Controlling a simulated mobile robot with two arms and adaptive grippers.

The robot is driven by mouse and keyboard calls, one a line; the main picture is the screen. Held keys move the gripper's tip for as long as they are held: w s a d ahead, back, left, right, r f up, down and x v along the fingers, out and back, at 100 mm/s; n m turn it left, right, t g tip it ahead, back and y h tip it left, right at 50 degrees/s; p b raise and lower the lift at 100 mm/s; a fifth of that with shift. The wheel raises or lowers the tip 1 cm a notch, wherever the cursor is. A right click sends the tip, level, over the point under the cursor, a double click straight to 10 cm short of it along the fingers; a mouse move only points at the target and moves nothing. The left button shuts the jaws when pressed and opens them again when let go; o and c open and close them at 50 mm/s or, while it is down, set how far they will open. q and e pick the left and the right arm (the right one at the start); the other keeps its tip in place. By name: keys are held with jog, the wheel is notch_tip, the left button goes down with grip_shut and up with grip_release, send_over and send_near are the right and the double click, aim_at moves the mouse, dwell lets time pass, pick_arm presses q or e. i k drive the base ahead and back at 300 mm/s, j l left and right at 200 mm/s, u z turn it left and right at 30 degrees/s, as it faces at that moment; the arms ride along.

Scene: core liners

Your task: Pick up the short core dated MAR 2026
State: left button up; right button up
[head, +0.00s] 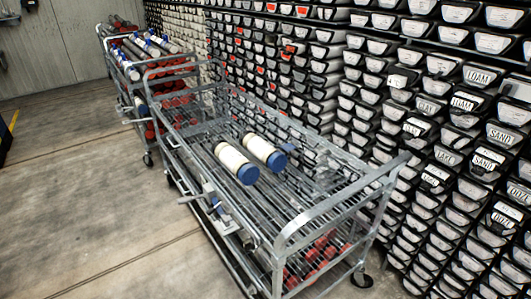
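Two short white cores with blue end caps lie side by side on the top wire shelf of the near metal cart (330,199). One is the left core (232,158), and the other is the right core (259,147), slightly farther back. Their blue caps face toward me and to the right. No date can be read on either core, so I cannot tell which is dated MAR 2026. Neither of my grippers can be made out in the head view.
Red-capped cores (318,258) lie on the near cart's lower shelf. A second cart behind holds several long white cores (135,52). A wall of labelled core trays (425,130) stands close along the right. Concrete floor (80,190) is open to the left.

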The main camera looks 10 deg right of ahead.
aim_at(277, 160)
jog(key=i+j+z, duration=0.2)
jog(key=j, duration=0.3)
jog(key=i+j+z, duration=0.25)
jog(key=j, duration=0.25)
jog(key=j+z, duration=0.2)
jog(key=j, duration=0.3)
jog(key=i+j+z, duration=0.2)
jog(key=j, duration=0.35)
jog(key=k, duration=0.1)
